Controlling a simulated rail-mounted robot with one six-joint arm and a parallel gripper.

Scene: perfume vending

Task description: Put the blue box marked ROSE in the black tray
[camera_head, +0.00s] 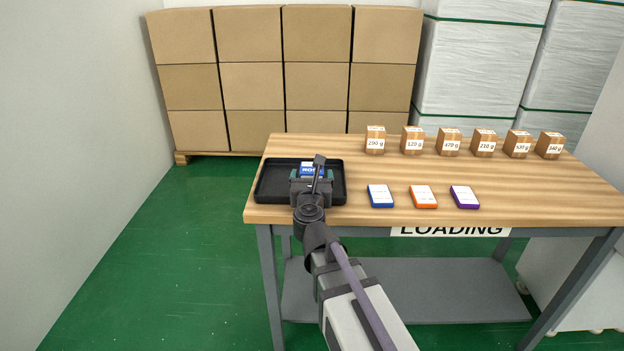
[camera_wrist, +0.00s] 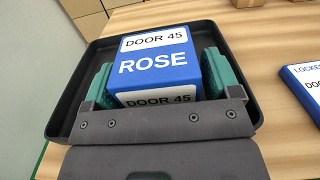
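The blue box (camera_wrist: 155,62) marked ROSE is in the black tray area at the table's left end; it also shows small in the head view (camera_head: 312,170). White DOOR 45 labels show on it. My gripper (camera_wrist: 160,82) has one green finger on each side of the box, very close to its sides. Whether the fingers press on it or stand slightly apart is unclear. The black tray (camera_wrist: 82,70) surrounds box and fingers; in the head view its rim (camera_head: 265,180) shows around my gripper (camera_head: 311,180). The box's underside is hidden, so contact with the tray floor cannot be seen.
Blue (camera_head: 381,196), orange (camera_head: 423,197) and purple (camera_head: 464,197) flat boxes with white labels lie right of the tray. Several brown weight-marked cartons (camera_head: 412,140) stand along the table's back. Bare wooden tabletop (camera_head: 350,170) lies between. Stacked cardboard boxes (camera_head: 290,80) stand behind.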

